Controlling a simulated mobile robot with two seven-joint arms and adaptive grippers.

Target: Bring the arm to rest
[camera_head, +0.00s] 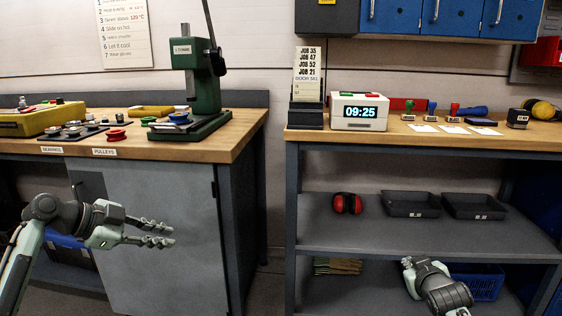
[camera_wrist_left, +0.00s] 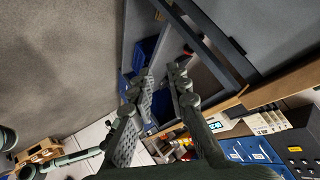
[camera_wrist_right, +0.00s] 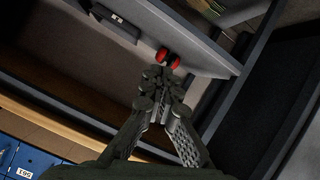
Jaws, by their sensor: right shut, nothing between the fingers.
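My left gripper (camera_head: 162,234) is in front of the grey cabinet door under the left bench, pointing right. Its two fingers are apart with nothing between them; the gap also shows in the left wrist view (camera_wrist_left: 160,78). My right arm (camera_head: 440,288) is low at the right, in front of the lower shelf of the right bench; its fingertips are hard to make out there. In the right wrist view my right gripper (camera_wrist_right: 160,76) has its fingertips together, with nothing held.
The left bench (camera_head: 236,134) holds a green press (camera_head: 205,85) and pulleys. The right bench (camera_head: 300,134) holds a clock (camera_head: 358,111) and stamps. Its shelves hold red ear defenders (camera_head: 347,203), black trays (camera_head: 411,205) and a blue crate (camera_head: 482,282). A gap separates the benches.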

